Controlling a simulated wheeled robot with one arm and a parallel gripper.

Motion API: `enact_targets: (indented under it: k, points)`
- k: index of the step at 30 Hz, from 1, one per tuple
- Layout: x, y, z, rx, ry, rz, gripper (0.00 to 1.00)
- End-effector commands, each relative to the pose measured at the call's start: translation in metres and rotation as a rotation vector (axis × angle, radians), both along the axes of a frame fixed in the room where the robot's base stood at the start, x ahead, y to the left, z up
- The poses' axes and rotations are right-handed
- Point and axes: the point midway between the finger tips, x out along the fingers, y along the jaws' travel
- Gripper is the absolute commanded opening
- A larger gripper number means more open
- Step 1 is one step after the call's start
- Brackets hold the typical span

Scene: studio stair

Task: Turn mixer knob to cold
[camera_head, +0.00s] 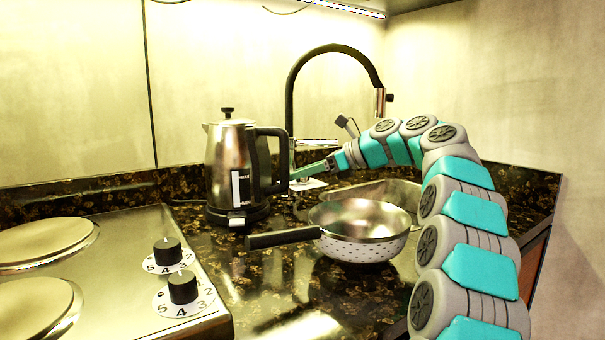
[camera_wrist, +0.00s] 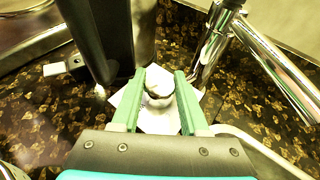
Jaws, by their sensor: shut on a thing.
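The mixer knob (camera_wrist: 158,88) is a small round silvery piece standing over a white plate (camera_wrist: 155,122) in the wrist view. My gripper (camera_wrist: 160,76) has its two green fingers on either side of the knob and is shut on it. In the head view my gripper (camera_head: 296,173) reaches left behind the pan, close to the kettle handle and the tap base. The knob is hidden there, though the white plate (camera_head: 308,185) shows below the fingers. Any cold mark on the plate cannot be made out.
A steel kettle (camera_head: 226,165) with a black handle stands close left of my gripper. The black gooseneck tap (camera_head: 290,95) rises behind it; its chrome tubes (camera_wrist: 215,48) show at right in the wrist view. A pan (camera_head: 360,247) and a stove (camera_head: 110,235) are nearer.

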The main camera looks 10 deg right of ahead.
Motion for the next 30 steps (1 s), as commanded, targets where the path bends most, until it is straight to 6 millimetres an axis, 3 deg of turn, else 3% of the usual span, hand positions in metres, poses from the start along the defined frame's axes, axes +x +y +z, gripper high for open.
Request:
enact_targets:
  k: [6,7,10,21,30]
  points:
    - [0.0,0.0,0.0,0.001,-0.001,-0.001,0.0]
    - [0.0,0.0,0.001,0.001,-0.001,-0.001,0.45]
    - [0.0,0.0,0.0,0.001,-0.001,-0.001,0.56]
    - [-0.002,-0.003,0.002,0.001,-0.002,-0.002,0.56]
    - [-0.02,-0.034,0.017,0.0,-0.004,-0.003,0.56]
